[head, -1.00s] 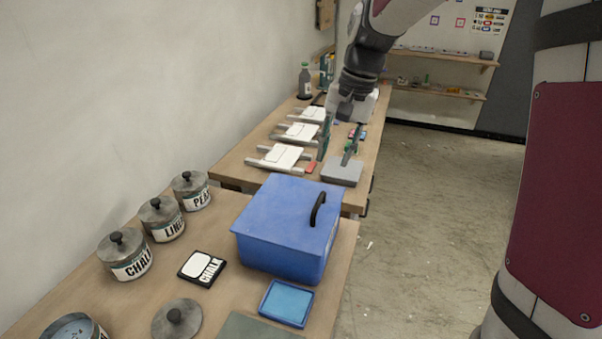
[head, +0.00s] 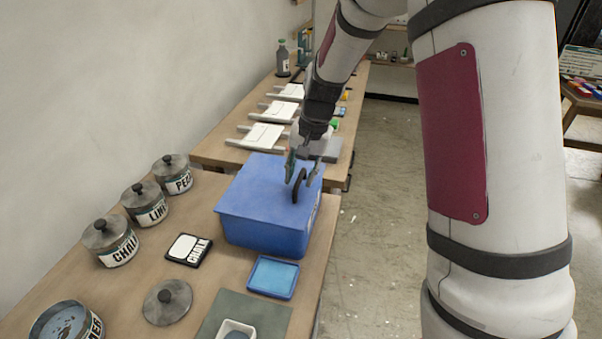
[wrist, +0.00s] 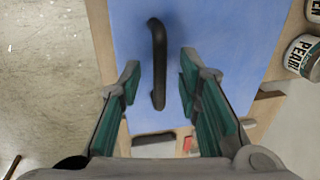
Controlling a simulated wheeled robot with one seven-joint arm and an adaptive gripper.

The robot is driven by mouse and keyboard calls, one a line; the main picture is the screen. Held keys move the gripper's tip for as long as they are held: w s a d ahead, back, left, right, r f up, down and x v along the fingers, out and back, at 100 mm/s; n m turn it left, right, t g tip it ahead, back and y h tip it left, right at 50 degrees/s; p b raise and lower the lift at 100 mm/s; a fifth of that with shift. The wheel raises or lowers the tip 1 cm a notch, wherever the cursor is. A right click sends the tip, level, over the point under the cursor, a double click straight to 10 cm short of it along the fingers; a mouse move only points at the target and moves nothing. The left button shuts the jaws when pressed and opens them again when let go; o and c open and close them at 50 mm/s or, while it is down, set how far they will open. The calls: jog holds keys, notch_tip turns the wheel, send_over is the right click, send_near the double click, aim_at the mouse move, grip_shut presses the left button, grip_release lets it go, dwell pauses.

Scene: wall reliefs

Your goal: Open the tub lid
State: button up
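The blue tub (head: 262,236) stands on the near wooden table with its flat blue lid (head: 250,187) shut. A black arched handle (head: 298,186) sits on the lid near its right edge. My gripper (head: 302,178) is over the lid, pointing down at the handle. In the wrist view the gripper (wrist: 158,88) is open, with green-padded fingers apart on either side of the handle (wrist: 158,60). A gap shows between each finger and the handle. The lid (wrist: 215,30) fills most of that view. I cannot tell exactly how low the fingertips are.
Lidded tins stand along the wall, including one marked CHALK (head: 112,243). A loose round lid (head: 167,302), a black-framed card (head: 188,250) and a small blue tray (head: 273,277) lie near the tub. A second table with white racks (head: 266,134) is behind. Floor to the right is clear.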

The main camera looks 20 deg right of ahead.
jog(key=shift+f, duration=0.1)
grip_shut()
